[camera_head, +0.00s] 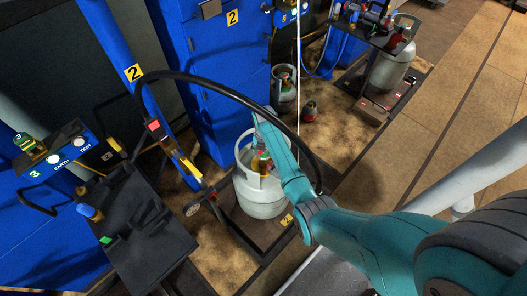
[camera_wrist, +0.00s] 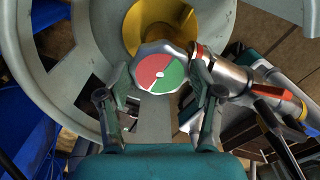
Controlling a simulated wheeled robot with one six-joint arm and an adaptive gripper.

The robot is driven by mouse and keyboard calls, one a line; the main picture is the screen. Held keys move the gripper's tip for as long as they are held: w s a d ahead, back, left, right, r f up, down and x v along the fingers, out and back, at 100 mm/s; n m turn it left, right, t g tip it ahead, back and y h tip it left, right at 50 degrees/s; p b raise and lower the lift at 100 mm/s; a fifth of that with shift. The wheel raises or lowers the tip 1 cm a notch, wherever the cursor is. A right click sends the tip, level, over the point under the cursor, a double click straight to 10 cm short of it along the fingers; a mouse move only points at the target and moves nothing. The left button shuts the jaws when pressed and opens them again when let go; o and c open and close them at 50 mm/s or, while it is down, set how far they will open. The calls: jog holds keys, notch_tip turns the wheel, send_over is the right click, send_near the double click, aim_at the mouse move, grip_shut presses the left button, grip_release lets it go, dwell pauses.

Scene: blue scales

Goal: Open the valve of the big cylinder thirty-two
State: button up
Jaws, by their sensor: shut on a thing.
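A big pale grey cylinder (camera_head: 258,205) stands upright on a dark scale platform (camera_head: 243,226); no number thirty-two is readable on it. Its collar ring (camera_wrist: 62,88) fills much of the wrist view. Inside the collar is the valve knob (camera_wrist: 160,72), its round face half red and half green, above a brass-coloured part (camera_wrist: 160,20). My gripper (camera_wrist: 160,92) reaches into the collar from above, its two fingers shut on either side of the knob. In the head view my arm partly hides the knob and the fingers.
A black hose (camera_head: 225,88) arches over the cylinder. A metal filling connector (camera_wrist: 228,75) sits right of the knob, close to my right finger. A small grey cylinder (camera_head: 284,88) and another big cylinder (camera_head: 391,66) stand behind. A dark table (camera_head: 150,240) stands at left.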

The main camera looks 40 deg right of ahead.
aim_at(264, 153)
jog(key=o, duration=1.1)
jog(key=shift+o, duration=0.2)
jog(key=shift+r, duration=0.1)
notch_tip(264, 153, up, 12)
